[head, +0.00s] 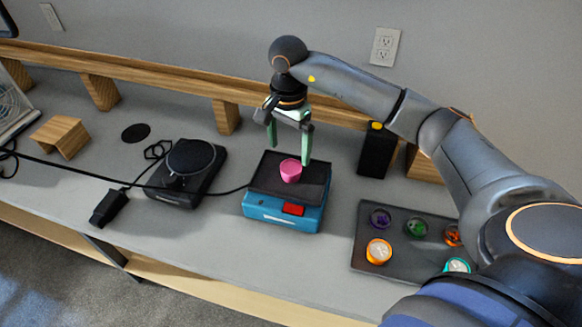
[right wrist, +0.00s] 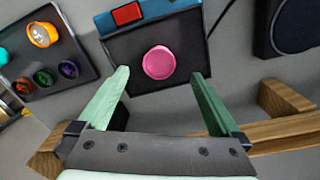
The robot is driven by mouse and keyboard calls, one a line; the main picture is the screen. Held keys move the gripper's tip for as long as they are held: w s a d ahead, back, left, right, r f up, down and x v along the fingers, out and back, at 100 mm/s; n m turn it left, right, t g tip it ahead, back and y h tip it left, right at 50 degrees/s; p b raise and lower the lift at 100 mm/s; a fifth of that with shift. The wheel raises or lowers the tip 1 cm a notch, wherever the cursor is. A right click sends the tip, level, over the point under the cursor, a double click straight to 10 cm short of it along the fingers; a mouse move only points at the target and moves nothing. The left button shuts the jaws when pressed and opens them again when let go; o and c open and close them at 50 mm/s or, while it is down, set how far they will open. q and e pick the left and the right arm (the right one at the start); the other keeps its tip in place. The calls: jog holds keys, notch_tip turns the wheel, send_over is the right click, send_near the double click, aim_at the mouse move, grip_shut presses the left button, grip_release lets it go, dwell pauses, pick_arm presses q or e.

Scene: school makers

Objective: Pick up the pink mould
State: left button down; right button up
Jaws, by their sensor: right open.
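The pink mould (head: 290,170) is a small round cup. It stands on the black top of a blue device (head: 283,212) with a red patch on its front. My right gripper (head: 291,150) points down from above and behind the mould, with its green fingers open. In the right wrist view the mould (right wrist: 159,62) lies beyond the fingertips, about midway between their lines. The right gripper (right wrist: 160,80) is empty and not touching the mould as far as I can see. My left gripper is in neither view.
A dark tray (head: 365,250) with several small coloured pots is to the right. A black round-topped device (head: 188,175) with cables is to the left. A black box (head: 377,152) and a wooden rail (head: 150,82) stand behind.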

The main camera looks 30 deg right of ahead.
aim_at(291, 167)
jog(key=f, duration=0.2)
jog(key=f+p, duration=0.1)
jog(key=f, duration=0.4)
jog(key=shift+d+f, duration=0.25)
jog(key=shift+d, duration=0.05)
jog(key=shift+c, duration=0.2)
grip_shut()
dwell(0.3)
jog(key=shift+r, duration=0.1)
